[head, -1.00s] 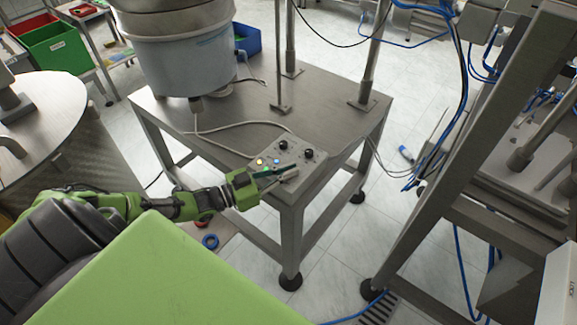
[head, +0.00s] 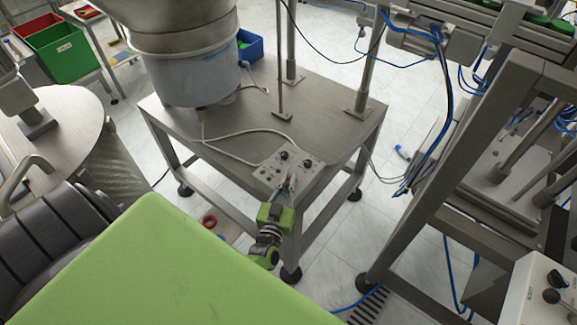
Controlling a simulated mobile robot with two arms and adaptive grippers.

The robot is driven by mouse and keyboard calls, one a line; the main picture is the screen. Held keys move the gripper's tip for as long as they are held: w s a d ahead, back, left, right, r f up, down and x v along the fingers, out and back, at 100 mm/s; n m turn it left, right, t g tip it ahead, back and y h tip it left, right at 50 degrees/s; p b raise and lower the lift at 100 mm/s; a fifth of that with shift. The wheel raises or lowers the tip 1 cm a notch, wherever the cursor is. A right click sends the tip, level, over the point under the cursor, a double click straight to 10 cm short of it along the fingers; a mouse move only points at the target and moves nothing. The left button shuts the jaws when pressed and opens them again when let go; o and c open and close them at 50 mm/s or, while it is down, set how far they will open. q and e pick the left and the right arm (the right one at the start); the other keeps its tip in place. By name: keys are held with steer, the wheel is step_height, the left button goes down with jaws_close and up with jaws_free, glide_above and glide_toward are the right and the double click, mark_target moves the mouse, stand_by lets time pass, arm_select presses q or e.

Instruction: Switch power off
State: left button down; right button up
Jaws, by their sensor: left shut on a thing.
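The grey control box (head: 268,165) lies on the front corner of the steel table. Its top carries two black knobs, one at the back (head: 284,155) and one to the right (head: 307,163), and some small buttons at the left. My left gripper (head: 290,182) reaches up from below to the box's front edge. Its fingers are shut on a small part there, which they hide, so I cannot tell the switch's position. My right gripper is out of view.
A large feeder bowl (head: 190,70) stands on the steel table (head: 330,105) behind the box. A grey cable (head: 235,135) runs from it towards the box. Steel posts rise at the back. A machine frame (head: 455,130) stands to the right.

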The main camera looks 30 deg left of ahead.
arm_select(q)
steer(key=shift+n+g+y, duration=0.3)
steer(key=shift+n+y, duration=0.3)
steer(key=shift+y, duration=0.3)
steer(key=c, duration=2.2)
jaws_free()
steer(key=shift+r, duration=0.1)
steer(key=v, duration=1.2)
steer(key=shift+w+d, duration=0.1)
steer(key=shift+d, duration=0.05)
